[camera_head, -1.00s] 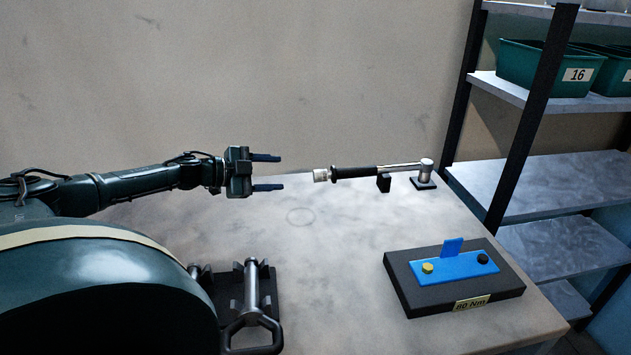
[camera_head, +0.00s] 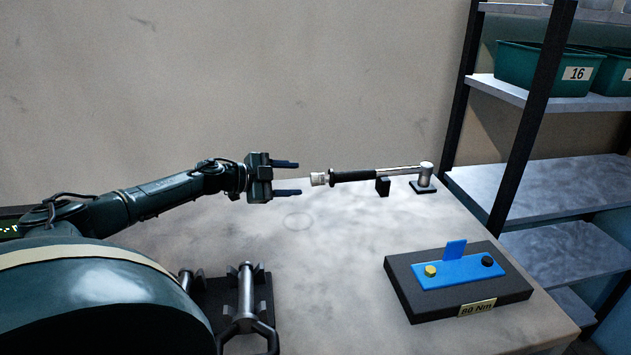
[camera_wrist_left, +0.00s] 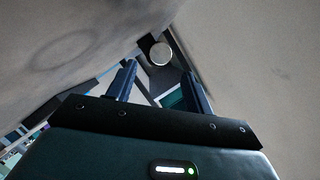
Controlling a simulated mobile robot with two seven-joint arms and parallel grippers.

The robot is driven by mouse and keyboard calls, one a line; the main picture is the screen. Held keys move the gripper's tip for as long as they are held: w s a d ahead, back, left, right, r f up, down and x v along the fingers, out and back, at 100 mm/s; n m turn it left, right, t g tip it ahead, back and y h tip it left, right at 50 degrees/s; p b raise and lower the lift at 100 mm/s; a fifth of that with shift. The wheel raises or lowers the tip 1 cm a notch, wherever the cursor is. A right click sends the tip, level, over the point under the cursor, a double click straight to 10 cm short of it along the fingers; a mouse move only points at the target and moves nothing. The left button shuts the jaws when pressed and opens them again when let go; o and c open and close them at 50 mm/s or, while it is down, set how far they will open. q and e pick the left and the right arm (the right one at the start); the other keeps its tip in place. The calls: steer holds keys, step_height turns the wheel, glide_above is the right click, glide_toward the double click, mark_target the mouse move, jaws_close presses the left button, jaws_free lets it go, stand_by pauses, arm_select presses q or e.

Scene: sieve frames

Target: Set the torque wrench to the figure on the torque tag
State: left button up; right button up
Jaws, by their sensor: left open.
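The torque wrench (camera_head: 353,176) lies level at the back of the table, its black grip on a small black rest and its silver head on a post at the right. Its pale end knob (camera_head: 318,179) points left, toward my left gripper. My left gripper (camera_head: 299,178) is open, its two fingers just left of the knob and not around it. In the left wrist view the round knob end (camera_wrist_left: 160,54) shows between and beyond the fingertips (camera_wrist_left: 162,66). The torque tag (camera_head: 477,309) on the black block's front reads 80 Nm. My right gripper is not in view.
The black block (camera_head: 520,299) carries a blue plate (camera_head: 460,273) with a yellow and a black knob. A dark holder with a metal handle (camera_head: 246,300) stands at the front left. Shelves with green bins (camera_head: 540,72) stand at the right. The table's middle is clear.

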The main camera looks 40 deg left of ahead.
mark_target(311, 179)
arm_select(q)
steer(key=shift+x, duration=3.8)
steer(key=shift+c, duration=0.3)
steer(key=c, duration=0.9)
